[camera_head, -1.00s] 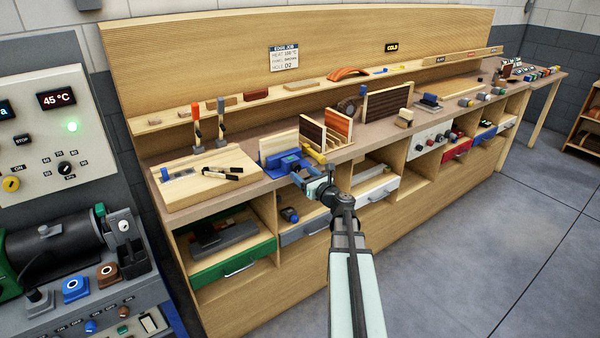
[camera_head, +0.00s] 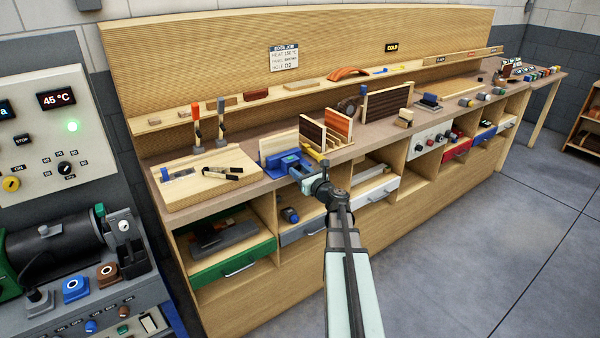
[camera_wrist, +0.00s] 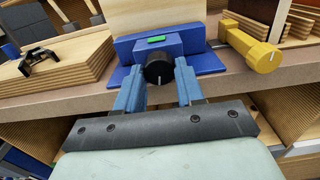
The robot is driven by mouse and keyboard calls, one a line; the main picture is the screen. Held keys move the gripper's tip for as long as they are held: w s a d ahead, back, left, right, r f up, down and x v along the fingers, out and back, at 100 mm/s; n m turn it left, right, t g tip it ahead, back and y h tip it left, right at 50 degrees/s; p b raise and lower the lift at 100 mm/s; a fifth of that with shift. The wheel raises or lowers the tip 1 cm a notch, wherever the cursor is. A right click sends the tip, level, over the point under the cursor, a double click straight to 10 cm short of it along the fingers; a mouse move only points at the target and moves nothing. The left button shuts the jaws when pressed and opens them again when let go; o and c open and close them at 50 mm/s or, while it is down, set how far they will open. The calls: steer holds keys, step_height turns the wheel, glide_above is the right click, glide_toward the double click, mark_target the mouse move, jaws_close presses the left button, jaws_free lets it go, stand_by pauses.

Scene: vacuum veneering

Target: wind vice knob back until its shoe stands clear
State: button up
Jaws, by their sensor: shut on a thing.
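The blue vice (camera_head: 280,162) stands at the front edge of the bench, and a pale panel stands upright in it. In the wrist view the blue vice (camera_wrist: 203,62) shows a green mark (camera_wrist: 157,39) on top and a black knob (camera_wrist: 158,70) with a white line on its front. My gripper (camera_wrist: 158,88) has its two blue fingers on either side of the knob and is shut on it. The white line points roughly straight up and down. The gap between shoe and panel is too hidden to judge. In the head view my gripper (camera_head: 308,181) covers the knob.
A yellow handled thing (camera_wrist: 258,48) lies just right of the vice. A wooden board with a black clip (camera_wrist: 42,62) is at the left. A rack with dark and orange panels (camera_head: 325,130) stands right of the vice. Drawers and open bays lie below the bench edge.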

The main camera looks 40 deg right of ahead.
steer(key=c, duration=0.3)
steer(key=shift+c, duration=0.2)
steer(key=shift+n, duration=0.4)
steer(key=n, duration=0.4)
steer(key=shift+n, duration=0.4)
steer(key=n, duration=1.2)
steer(key=shift+r+n, duration=0.1)
steer(key=shift+n, duration=0.3)
steer(key=n, duration=0.5)
steer(key=shift+n, duration=0.4)
